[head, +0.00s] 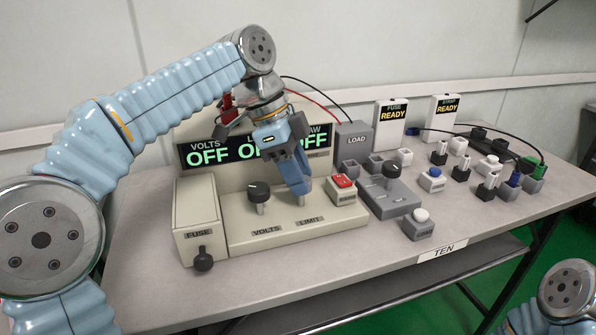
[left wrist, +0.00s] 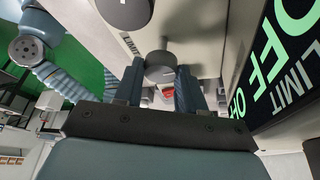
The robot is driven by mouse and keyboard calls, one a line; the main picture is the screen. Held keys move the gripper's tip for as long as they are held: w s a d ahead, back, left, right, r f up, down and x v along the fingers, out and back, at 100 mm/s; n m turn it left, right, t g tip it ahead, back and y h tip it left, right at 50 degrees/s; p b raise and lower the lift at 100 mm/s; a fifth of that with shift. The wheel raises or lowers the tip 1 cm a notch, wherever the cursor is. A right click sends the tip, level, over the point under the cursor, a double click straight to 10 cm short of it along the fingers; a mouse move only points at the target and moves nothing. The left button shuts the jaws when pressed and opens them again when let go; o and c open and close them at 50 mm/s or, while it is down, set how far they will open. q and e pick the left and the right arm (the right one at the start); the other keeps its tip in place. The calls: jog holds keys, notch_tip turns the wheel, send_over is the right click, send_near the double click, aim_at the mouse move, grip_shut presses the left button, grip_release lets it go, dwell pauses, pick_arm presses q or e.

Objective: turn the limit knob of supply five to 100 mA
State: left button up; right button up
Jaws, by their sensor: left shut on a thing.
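The beige supply (head: 300,232) stands on the table, its dark display (head: 208,154) reading OFF under VOLTS; the LIMIT and DRAW readings are partly covered by my arm. My left gripper (head: 299,188) points down at the knob above the LIMIT label and hides most of that knob in the head view. In the left wrist view the grey limit knob (left wrist: 160,67) sits between the two blue fingers, and the gripper is shut on it. The black volts knob (head: 259,192) stands to the left, also in the left wrist view (left wrist: 125,10). My right gripper is out of view.
A fuse box (head: 198,222) is at the left and a red button (head: 343,182) just right of the limit knob. A grey load unit (head: 390,190), FUSE and STRIP READY boxes and several connectors stand farther right. The table edge tag (head: 443,251) reads TEN.

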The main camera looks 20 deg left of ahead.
pick_arm(q)
jog(key=n+t, duration=0.1)
jog(key=n, duration=0.1)
jog(key=n+t, duration=0.1)
jog(key=n, duration=0.2)
jog(key=shift+s+y, duration=0.15)
jog(key=shift+y, duration=0.15)
jog(key=n, duration=0.2)
jog(key=n+t+y+p, duration=0.1)
jog(key=n, duration=0.2)
jog(key=shift+s+d+n+t+y, duration=0.1)
jog(key=shift+d+n+t+y, duration=0.05)
jog(key=shift+n+t+y, duration=0.15)
jog(key=n+y+p, duration=0.1)
jog(key=n, duration=0.1)
jog(key=n+y, duration=0.1)
jog(key=n, duration=0.2)
jog(key=shift+d+r+t+p, duration=0.1)
jog(key=shift+d+t+p, duration=0.05)
jog(key=shift+t+p, duration=0.2)
jog(key=n+y, duration=0.1)
jog(key=n, duration=0.2)
jog(key=n+g+y+p, duration=0.1)
jog(key=n, duration=0.3)
jog(key=shift+d, duration=0.15)
jog(key=o, duration=1.1)
jog(key=shift+c, duration=0.2)
